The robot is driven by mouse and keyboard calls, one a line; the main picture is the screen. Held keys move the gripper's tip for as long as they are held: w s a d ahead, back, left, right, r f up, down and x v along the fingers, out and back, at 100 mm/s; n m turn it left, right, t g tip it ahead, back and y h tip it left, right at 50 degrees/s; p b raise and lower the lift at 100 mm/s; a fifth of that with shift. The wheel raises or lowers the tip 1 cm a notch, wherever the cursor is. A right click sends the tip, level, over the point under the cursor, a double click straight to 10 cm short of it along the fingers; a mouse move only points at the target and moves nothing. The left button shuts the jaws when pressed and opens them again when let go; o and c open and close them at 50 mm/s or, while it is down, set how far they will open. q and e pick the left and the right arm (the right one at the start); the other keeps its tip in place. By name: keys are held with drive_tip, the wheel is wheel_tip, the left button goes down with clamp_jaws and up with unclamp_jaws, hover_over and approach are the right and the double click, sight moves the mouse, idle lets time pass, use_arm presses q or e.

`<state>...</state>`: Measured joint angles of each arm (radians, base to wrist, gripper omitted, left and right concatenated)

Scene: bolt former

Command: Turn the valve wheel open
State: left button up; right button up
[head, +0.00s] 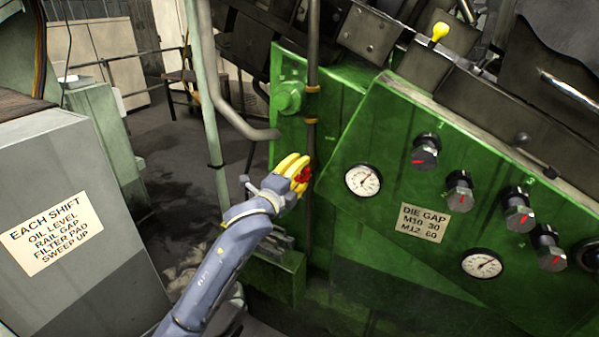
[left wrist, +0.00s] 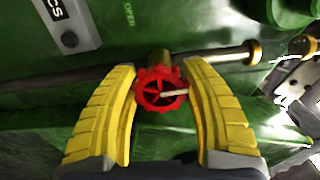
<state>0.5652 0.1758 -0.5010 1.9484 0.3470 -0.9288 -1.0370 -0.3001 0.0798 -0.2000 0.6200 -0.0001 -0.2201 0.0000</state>
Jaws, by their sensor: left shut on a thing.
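The valve wheel (left wrist: 161,90) is small, red and spoked, on a brass-coloured stem in front of the green machine. In the head view the red wheel (head: 304,175) shows only in part, behind the yellow fingers of my left gripper (head: 292,170). In the left wrist view my left gripper (left wrist: 162,95) has one yellow finger on each side of the wheel, shut on its rim. The fingers partly cover the rim's sides. My right gripper is in neither view.
The green machine panel (head: 385,125) with gauges and black knobs stands right of the wheel. A vertical pipe (head: 313,90) runs just above and behind the gripper. A pale post (head: 208,110) stands left of it. A grey cabinet (head: 100,270) with a sign is at the left.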

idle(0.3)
use_arm(q)
drive_tip(key=shift+f, duration=0.1)
drive_tip(key=o, duration=1.2)
drive_tip(key=shift+s, duration=0.1)
drive_tip(key=v, duration=1.2)
